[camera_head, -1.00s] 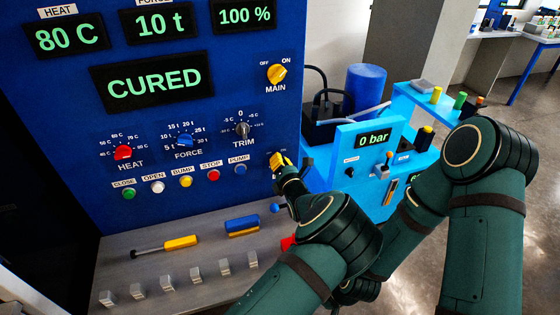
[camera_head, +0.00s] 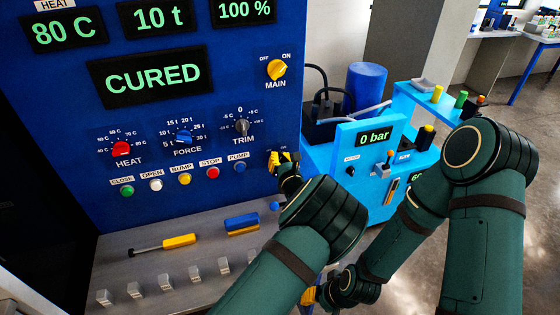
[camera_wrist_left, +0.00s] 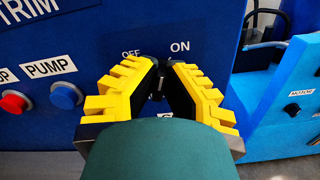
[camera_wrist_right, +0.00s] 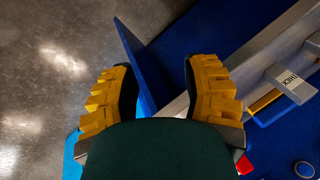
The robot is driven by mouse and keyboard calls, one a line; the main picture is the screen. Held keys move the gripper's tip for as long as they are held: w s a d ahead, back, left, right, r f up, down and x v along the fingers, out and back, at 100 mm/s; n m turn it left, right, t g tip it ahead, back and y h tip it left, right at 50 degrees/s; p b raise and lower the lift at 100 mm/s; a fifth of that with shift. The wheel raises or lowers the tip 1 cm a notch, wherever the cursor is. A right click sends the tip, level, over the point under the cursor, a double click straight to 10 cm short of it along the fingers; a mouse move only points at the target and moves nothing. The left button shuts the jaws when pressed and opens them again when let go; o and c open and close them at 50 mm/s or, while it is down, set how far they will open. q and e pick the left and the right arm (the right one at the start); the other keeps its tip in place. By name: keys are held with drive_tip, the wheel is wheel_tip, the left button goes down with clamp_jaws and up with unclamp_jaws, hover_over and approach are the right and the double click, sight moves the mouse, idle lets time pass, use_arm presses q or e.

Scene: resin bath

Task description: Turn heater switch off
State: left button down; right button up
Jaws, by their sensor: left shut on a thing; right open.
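My left gripper (camera_head: 283,160) is at the lower right of the blue control panel, below the TRIM knob and right of the PUMP button. The left wrist view shows its yellow fingers (camera_wrist_left: 160,78) around a small switch (camera_wrist_left: 152,62) under the OFF and ON labels. The fingers are shut on this switch. They hide most of it and its name label, so I cannot read which way it points. My right gripper (camera_head: 312,295) is low, in front of the panel's ledge. In the right wrist view it (camera_wrist_right: 157,75) is open and empty.
The MAIN switch (camera_head: 277,70) points up toward ON. The HEAT knob (camera_head: 121,148), FORCE knob (camera_head: 184,137) and several buttons sit left of my gripper. A yellow-handled tool (camera_head: 179,241) and a blue block (camera_head: 241,223) lie on the grey ledge. A light blue pump unit (camera_head: 365,150) stands right.

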use_arm(q)
drive_tip(key=n+b, duration=0.1)
drive_tip(key=n, duration=0.1)
drive_tip(key=n+b, duration=0.1)
drive_tip(key=n, duration=0.1)
drive_tip(key=shift+w+a+r, duration=0.1)
drive_tip(key=shift+a, duration=0.1)
drive_tip(key=n+b, duration=0.5)
drive_tip(key=b, duration=0.1)
drive_tip(key=shift+a, duration=0.2)
drive_tip(key=n+b, duration=0.2)
drive_tip(key=shift+n, duration=0.4)
drive_tip(key=shift+r+n+b, duration=0.1)
drive_tip(key=shift+n+b, duration=0.3)
drive_tip(key=shift+b, duration=0.2)
drive_tip(key=c, duration=1.1)
unclamp_jaws()
drive_tip(key=shift+o, duration=0.2)
drive_tip(key=shift+f, duration=0.2)
drive_tip(key=v, duration=1.2)
